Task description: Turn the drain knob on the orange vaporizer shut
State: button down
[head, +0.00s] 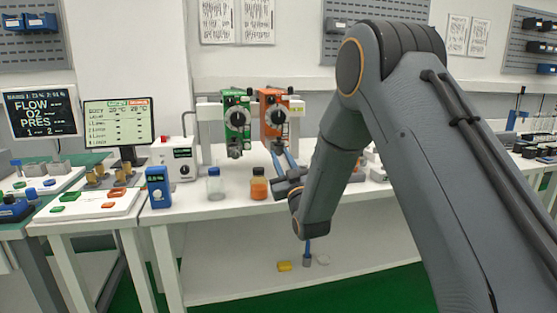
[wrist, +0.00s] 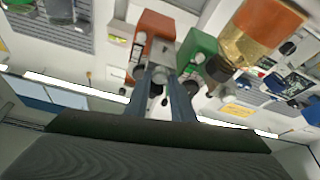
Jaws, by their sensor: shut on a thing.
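The orange vaporizer (head: 268,130) hangs on the back rail of the bench, right of the green vaporizer (head: 237,134). In the wrist view the orange vaporizer (wrist: 151,27) is above my fingers, with the green one (wrist: 200,46) to its right. My gripper (head: 279,147) reaches up from below to the underside of the orange vaporizer. In the wrist view its two fingers (wrist: 160,74) are shut on the small drain knob under the orange vaporizer. The fingers hide most of the knob, so I cannot tell how far it is turned.
A bottle with orange liquid (head: 259,185) and a clear bottle with a blue cap (head: 214,186) stand on the bench left of my forearm. The orange-liquid bottle looms close in the wrist view (wrist: 245,45). A blue device (head: 158,188) stands farther left. The bench front is mostly clear.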

jog(key=m+h, duration=0.1)
jog(key=m, duration=0.1)
jog(key=m+b, duration=0.1)
jog(key=shift+s+a+f+m+t+h, duration=0.1)
jog(key=shift+f+m+t+h, duration=0.2)
jog(key=shift+f+m+h, duration=0.1)
jog(key=shift+r+m+h+b, duration=0.1)
jog(key=shift+m+h+b, duration=0.55)
jog(key=shift+m, duration=1.05)
jog(key=shift+m+h, duration=0.3)
jog(key=shift+h, duration=0.05)
jog(key=c, duration=1.5)
grip_release()
jog(key=shift+r, duration=0.15)
jog(key=shift+s, duration=0.1)
jog(key=shift+v, duration=3.85)
